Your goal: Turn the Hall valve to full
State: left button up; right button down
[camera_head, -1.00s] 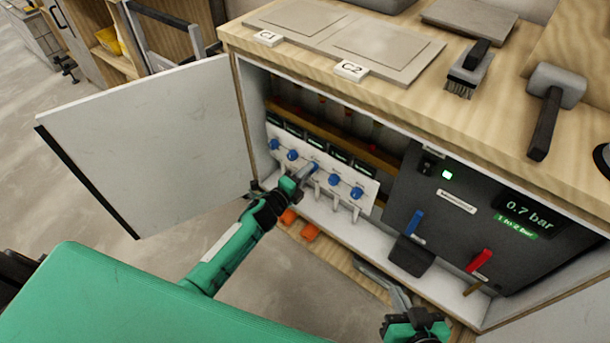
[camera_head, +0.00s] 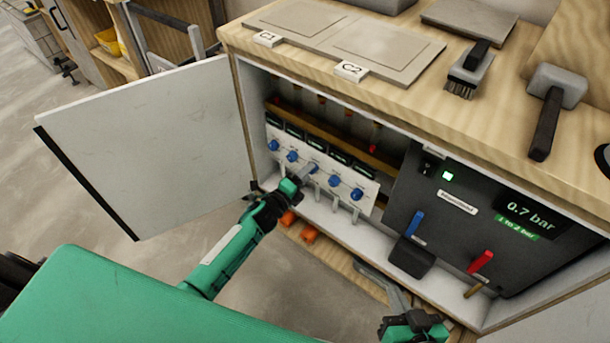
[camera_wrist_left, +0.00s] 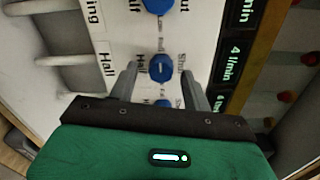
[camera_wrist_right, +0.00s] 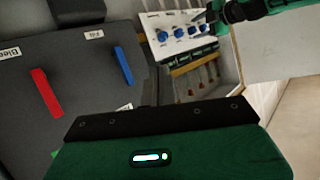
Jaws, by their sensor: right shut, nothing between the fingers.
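A row of several blue knobs sits on a white panel (camera_head: 325,190) inside the open cabinet. In the left wrist view, the knob beside the "Hall" label, the Hall valve (camera_wrist_left: 161,68), lies between the two fingers of my left gripper (camera_wrist_left: 160,85). The fingers stand apart, with a visible gap on each side of the knob; contact is not clear. In the head view, my left gripper (camera_head: 305,175) is at the middle of the row and partly hides the panel. My right gripper (camera_head: 395,298) is shut and empty, low in front of the cabinet.
A dark unit (camera_head: 450,230) with a blue lever (camera_head: 414,222), a red lever (camera_head: 481,261) and a 0.7 bar display fills the cabinet's right side. The open door (camera_head: 150,145) stands left. A brush (camera_head: 470,68) and mallet (camera_head: 550,105) lie on top.

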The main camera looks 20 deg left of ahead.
pick_arm(q)
jog(key=shift+s, duration=0.1)
jog(key=p+v, duration=0.1)
jog(key=v, duration=1.2)
jog(key=shift+s, duration=0.3)
pick_arm(e)
jog(key=d, duration=0.1)
jog(key=g, duration=0.1)
jog(key=d+g+h, duration=0.1)
jog(key=shift+s+d+f, duration=0.25)
jog(key=shift+d, duration=0.1)
pick_arm(q)
jog(key=shift+a+r, duration=0.1)
jog(key=shift+a, duration=0.05)
